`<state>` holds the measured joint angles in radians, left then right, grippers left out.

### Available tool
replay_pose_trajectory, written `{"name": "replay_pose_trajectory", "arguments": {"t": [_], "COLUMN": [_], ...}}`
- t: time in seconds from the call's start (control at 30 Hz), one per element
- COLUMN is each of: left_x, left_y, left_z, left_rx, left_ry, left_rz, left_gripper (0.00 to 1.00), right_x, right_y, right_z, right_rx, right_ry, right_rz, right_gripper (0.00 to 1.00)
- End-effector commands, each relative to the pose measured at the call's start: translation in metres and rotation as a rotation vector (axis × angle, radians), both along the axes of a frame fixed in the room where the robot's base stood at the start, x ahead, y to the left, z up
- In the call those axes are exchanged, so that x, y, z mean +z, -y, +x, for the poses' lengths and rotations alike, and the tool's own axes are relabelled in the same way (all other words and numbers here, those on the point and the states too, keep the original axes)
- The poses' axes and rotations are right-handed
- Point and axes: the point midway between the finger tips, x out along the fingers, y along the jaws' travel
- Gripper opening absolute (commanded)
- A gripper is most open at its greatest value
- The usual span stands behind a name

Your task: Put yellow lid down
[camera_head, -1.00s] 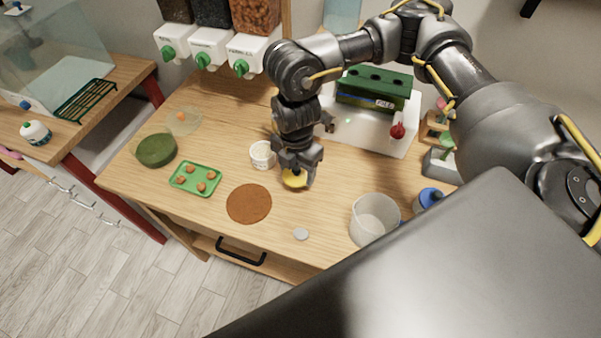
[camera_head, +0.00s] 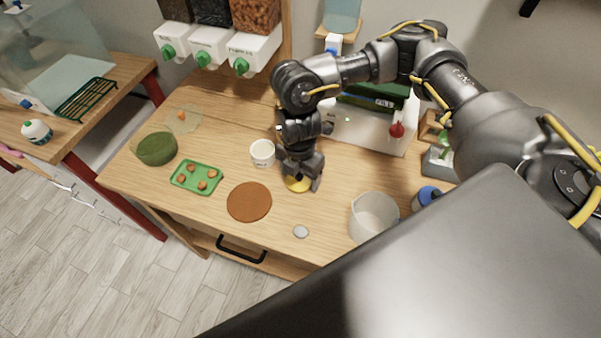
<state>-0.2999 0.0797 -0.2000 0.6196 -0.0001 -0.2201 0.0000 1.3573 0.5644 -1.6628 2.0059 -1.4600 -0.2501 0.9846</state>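The yellow lid (camera_head: 296,185) is at the middle of the wooden table, under my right gripper (camera_head: 302,178). My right gripper points down, with its fingers around the lid, and looks shut on it. The lid is very low, at or just above the table top; I cannot tell whether it touches. The gripper hides part of it. An open white cup (camera_head: 262,154) stands upright just left of the gripper. My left gripper is not in view.
A brown round mat (camera_head: 249,202), a green tray (camera_head: 184,188) and a green bowl (camera_head: 157,150) lie to the left. A clear beaker (camera_head: 373,217) and a grey disc (camera_head: 300,232) are nearer the front edge. Dispensers (camera_head: 209,47) hang behind.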

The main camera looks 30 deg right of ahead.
Motion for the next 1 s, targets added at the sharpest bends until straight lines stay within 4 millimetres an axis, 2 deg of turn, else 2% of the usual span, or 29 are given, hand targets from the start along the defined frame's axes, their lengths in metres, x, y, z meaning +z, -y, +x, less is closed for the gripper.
{"name": "replay_pose_trajectory", "arguments": {"t": [0.27,0.43,0.57,0.8,1.0], "left_x": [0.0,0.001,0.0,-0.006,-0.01], "left_y": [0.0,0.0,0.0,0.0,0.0], "left_z": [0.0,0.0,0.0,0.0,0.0], "left_rx": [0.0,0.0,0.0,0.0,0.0], "left_ry": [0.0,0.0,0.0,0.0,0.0], "left_rz": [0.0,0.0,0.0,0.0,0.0], "left_gripper": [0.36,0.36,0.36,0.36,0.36], "right_x": [0.0,0.01,0.032,0.083,0.112], "right_y": [0.0,0.0,0.0,0.0,0.0], "right_z": [0.0,0.001,0.001,0.002,0.001], "right_rx": [0.0,0.002,0.004,0.002,0.0], "right_ry": [0.0,0.002,0.006,0.007,0.003], "right_rz": [0.0,0.001,-0.001,0.0,0.0], "right_gripper": [0.84,0.84,0.84,0.84,0.84]}}
